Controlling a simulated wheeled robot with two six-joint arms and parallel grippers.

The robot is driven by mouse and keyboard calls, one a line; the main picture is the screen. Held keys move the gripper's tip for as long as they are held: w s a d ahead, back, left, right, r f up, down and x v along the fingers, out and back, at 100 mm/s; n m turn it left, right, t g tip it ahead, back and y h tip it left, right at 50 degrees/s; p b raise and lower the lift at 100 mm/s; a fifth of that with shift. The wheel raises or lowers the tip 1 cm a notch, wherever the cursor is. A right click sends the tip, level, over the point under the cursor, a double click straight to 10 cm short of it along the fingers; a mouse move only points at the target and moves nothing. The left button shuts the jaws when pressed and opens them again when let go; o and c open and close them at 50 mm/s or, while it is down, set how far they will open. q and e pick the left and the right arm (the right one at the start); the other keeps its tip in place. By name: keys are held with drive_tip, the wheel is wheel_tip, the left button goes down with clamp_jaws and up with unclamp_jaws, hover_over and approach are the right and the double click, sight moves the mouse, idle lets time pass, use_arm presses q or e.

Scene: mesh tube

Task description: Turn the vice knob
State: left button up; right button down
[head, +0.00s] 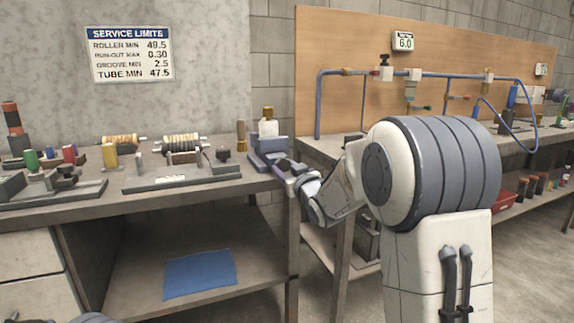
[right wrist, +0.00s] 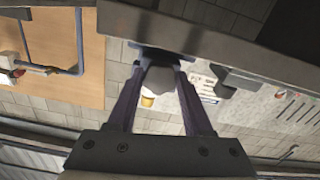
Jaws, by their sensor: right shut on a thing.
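The vice (head: 266,146) is a blue-purple block at the right front corner of the left bench, with a white part and a brass-coloured piece on top. My right gripper (head: 284,166) is at the vice's front, shut on the vice knob. The fingers mostly hide the knob in the head view. My left gripper does not show.
The left bench (head: 130,192) carries several fixtures, rollers (head: 180,143) and coloured cylinders. A blue cloth (head: 200,273) lies on its lower shelf. A second bench (head: 320,150) with a pipework board (head: 345,50) stands right of a narrow gap. A limits sign (head: 130,53) hangs on the wall.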

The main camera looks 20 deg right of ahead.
drive_tip(key=m+p, duration=0.2)
drive_tip(key=m, duration=0.4)
drive_tip(key=shift+m+p, duration=0.3)
drive_tip(key=shift+p, duration=0.1)
drive_tip(key=m+p, duration=0.2)
drive_tip(key=m, duration=0.3)
drive_tip(key=shift+a+f, duration=0.1)
drive_tip(key=shift+m, duration=0.4)
drive_tip(key=shift+c, duration=1.5)
unclamp_jaws()
drive_tip(key=shift+s, duration=0.1)
